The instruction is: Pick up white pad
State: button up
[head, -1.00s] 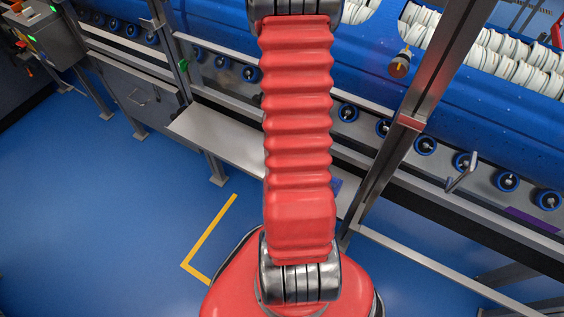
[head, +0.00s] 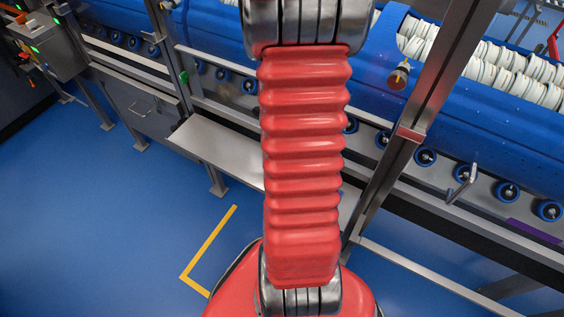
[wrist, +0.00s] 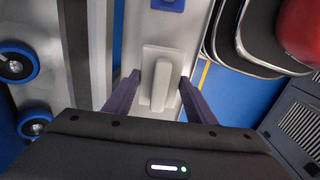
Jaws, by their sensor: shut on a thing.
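The white pad (wrist: 161,72) shows in the wrist view as a pale flat block with a raised bar along its middle. My gripper (wrist: 159,78) has its two dark purple fingers on the left and right sides of the pad, shut on it. The dark gripper body fills the bottom of the wrist view and hides anything below. A pale metal surface lies behind the pad; I cannot tell whether the pad touches it. In the head view my red arm covers the middle, and neither the pad nor my gripper shows.
A steel shelf (head: 222,151) juts out before the blue machine (head: 490,135). A steel post (head: 411,130) and a hooked handle (head: 461,184) stand right of my arm. A blue piece (wrist: 168,4) sits beyond the pad. The blue floor (head: 100,220) at left is clear.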

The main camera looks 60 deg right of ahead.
jog(key=shift+r, duration=0.8)
jog(key=o, duration=0.6)
jog(key=shift+c, duration=0.2)
jog(key=c, duration=0.4)
jog(key=w+a+r+m, duration=0.1)
jog(key=w+a+r, duration=0.2)
jog(key=w+a, duration=0.85)
jog(key=w+a+r, duration=0.3)
jog(key=w+a, duration=0.5)
jog(key=w, duration=0.6)
jog(key=shift+c, duration=0.2)
jog(key=w+a+r, duration=0.1)
jog(key=w+a, duration=0.3)
jog(key=a, duration=0.7)
jog(key=shift+w+a+r, duration=0.15)
jog(key=shift+a+r, duration=0.05)
jog(key=shift+r, duration=0.15)
